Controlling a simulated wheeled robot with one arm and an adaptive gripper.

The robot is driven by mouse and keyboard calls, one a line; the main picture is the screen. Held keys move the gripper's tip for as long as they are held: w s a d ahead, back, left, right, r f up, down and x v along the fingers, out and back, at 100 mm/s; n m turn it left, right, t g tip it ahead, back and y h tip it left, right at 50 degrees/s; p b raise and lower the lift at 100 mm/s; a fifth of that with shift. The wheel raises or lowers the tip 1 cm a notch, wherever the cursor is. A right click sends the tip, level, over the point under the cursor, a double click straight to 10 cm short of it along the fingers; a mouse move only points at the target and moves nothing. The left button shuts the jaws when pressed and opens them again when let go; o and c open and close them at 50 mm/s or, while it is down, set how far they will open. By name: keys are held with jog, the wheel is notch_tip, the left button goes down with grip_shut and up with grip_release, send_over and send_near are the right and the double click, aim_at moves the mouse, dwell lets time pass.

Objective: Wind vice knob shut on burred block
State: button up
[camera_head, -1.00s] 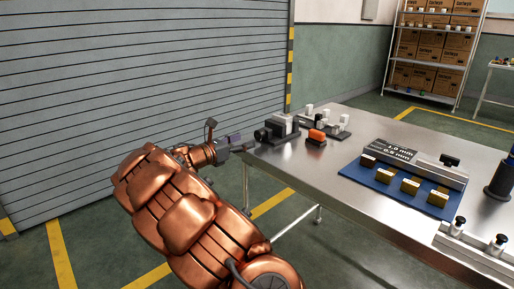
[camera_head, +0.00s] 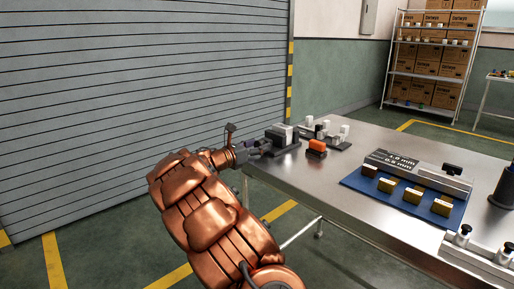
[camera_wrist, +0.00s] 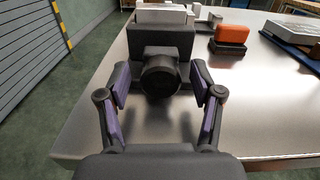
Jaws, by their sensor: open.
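The dark vice (camera_head: 283,142) stands at the far left corner of the steel table, with a pale grey part (camera_head: 289,129) at its top. In the wrist view, the vice body (camera_wrist: 158,40) faces me with its round black knob (camera_wrist: 160,74) in front. My gripper (camera_wrist: 160,84) is open, with one purple-padded finger on each side of the knob. Gaps show between both fingers and the knob. In the head view, my gripper (camera_head: 264,148) is at the vice's near left end. I cannot make out a burred block between the jaws.
An orange block (camera_head: 317,146) on a dark base sits right of the vice, with small white-topped fixtures (camera_head: 340,138) behind. A blue mat (camera_head: 399,197) holds several brass-coloured blocks and a grey gauge (camera_head: 415,172). Bare tabletop (camera_head: 300,180) lies in front.

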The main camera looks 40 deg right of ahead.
jog(key=c, duration=1.1)
jog(key=shift+c, duration=0.2)
jog(key=shift+m, duration=0.4)
jog(key=m+b, duration=0.1)
jog(key=m, duration=0.3)
jog(key=shift+s, duration=0.15)
jog(key=m+b, duration=0.3)
jog(key=m, duration=0.3)
jog(key=shift+f+b, duration=0.1)
jog(key=shift+b, duration=0.25)
